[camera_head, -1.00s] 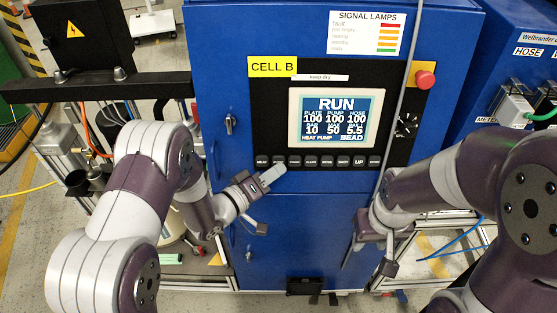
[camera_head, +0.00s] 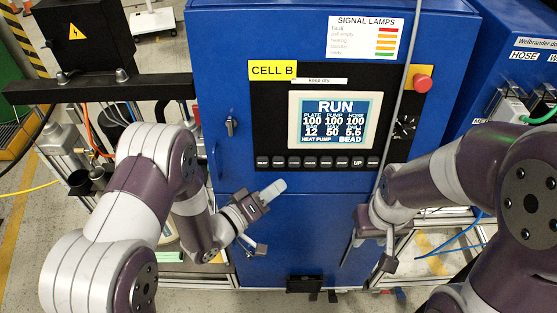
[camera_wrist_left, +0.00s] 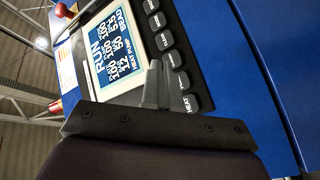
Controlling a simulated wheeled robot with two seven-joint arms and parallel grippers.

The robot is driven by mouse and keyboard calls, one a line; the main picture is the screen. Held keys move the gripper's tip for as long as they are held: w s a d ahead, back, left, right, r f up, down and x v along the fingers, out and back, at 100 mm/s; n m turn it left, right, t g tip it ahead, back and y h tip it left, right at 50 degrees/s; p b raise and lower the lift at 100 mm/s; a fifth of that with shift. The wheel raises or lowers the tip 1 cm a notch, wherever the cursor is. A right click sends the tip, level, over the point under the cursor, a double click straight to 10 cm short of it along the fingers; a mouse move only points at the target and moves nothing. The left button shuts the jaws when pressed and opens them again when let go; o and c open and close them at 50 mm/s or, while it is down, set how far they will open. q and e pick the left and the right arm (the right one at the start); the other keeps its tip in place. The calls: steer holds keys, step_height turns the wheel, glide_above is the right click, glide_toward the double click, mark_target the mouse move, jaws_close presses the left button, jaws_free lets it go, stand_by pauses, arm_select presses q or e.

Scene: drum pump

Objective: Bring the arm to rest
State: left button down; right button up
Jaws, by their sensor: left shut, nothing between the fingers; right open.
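My left gripper (camera_head: 274,190) is shut and empty. It is in front of the blue cabinet (camera_head: 300,220), a little below the row of buttons (camera_head: 318,162) on the black panel. In the left wrist view its closed fingers (camera_wrist_left: 153,88) show in front of the panel, with the screen and buttons behind. My right gripper (camera_head: 372,250) is open, low in front of the cabinet's right side; its fingers are partly hidden by the wrist. The screen (camera_head: 335,120) reads RUN, with values of 100, and HEAT PUMP and BEAD along the bottom.
A red button (camera_head: 421,83) stands out at the panel's upper right. A grey cable (camera_head: 397,100) runs down the cabinet's front near my right arm. A dark beam (camera_head: 100,87) and a frame with hoses stand on the left. A second blue cabinet (camera_head: 510,70) stands on the right.

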stand_by(0.8)
arm_select(q)
steer(key=s+a+f+m+g+y, duration=0.45)
steer(key=a+f+g+y, duration=0.25)
steer(key=a+f+y, duration=0.35)
steer(key=s+a+r+n+g+y+b, duration=0.2)
steer(key=s+a+r, duration=0.4)
steer(key=s+r, duration=0.3)
steer(key=shift+a+r+g+b, duration=0.4)
steer(key=shift+r+g+b, duration=0.1)
steer(key=shift+g+b, duration=0.25)
steer(key=shift+s, duration=0.1)
